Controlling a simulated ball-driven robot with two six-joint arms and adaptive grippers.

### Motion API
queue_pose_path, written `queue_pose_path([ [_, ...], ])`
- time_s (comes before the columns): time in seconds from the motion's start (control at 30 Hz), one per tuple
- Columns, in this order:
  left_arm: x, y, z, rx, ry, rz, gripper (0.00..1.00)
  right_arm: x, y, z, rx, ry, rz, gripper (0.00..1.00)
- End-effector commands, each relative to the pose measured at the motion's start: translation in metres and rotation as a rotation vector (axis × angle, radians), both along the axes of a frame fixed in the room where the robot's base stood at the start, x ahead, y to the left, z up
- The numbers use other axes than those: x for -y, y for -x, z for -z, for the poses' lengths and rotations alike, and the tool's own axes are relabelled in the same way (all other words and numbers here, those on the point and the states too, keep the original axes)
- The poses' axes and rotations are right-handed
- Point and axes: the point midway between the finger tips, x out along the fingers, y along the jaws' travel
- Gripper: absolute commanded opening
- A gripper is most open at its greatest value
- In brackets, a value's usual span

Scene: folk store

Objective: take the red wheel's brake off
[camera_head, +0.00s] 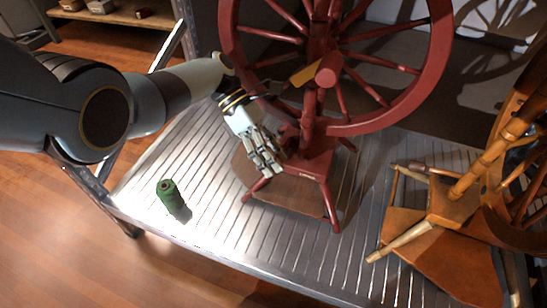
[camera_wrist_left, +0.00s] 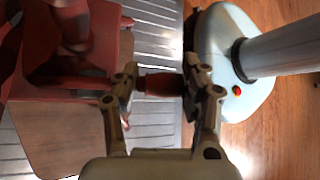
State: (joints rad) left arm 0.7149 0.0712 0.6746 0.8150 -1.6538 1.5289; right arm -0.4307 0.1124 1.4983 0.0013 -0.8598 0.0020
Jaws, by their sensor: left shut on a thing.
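The red spinning wheel (camera_head: 432,72) stands upright on the slatted metal table, in the upper middle of the head view. Its red base (camera_head: 312,166) rests on legs above a brown board. My left gripper (camera_head: 270,163) is low at the left side of that base. In the left wrist view, its two fingers are closed on a short dark red knob (camera_wrist_left: 160,84) that sticks out from the wheel's red frame (camera_wrist_left: 62,90). In the head view the fingers mostly hide the knob. I cannot tell the brake's setting. My right gripper is not in view.
A green thread spool (camera_head: 169,196) stands on the table (camera_head: 215,225) at the left. A brown wooden spinning wheel (camera_head: 455,205) stands close by on the right. A low shelf (camera_head: 125,14) with small items is at the back left. The table's front middle is clear.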

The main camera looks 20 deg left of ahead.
Motion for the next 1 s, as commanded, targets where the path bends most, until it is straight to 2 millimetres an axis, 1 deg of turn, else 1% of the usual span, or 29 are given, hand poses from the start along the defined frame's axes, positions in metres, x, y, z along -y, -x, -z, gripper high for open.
queue_pose_path([
  [0.43, -0.0011, 0.0001, -0.0006, -0.014, -0.003, -0.001, 0.00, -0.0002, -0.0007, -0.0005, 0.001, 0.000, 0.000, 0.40],
  [0.47, -0.0010, 0.0000, -0.0006, -0.014, -0.003, -0.001, 0.45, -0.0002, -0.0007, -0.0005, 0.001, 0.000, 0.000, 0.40],
  [0.6, -0.0008, -0.0002, -0.0008, -0.013, -0.002, -0.001, 0.63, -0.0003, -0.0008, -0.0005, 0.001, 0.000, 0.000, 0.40],
  [0.63, -0.0007, -0.0003, -0.0008, -0.012, -0.002, 0.000, 0.67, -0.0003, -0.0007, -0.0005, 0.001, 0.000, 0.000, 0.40],
  [0.67, -0.0006, -0.0003, -0.0007, -0.012, -0.002, 0.000, 0.68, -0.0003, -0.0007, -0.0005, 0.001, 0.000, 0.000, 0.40],
  [0.9, -0.0008, -0.0007, -0.0010, -0.011, -0.002, 0.000, 0.68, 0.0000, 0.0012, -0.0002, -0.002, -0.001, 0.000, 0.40],
  [1.0, -0.0053, -0.0028, -0.0049, -0.011, -0.002, 0.000, 0.68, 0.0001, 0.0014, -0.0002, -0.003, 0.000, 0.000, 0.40],
])
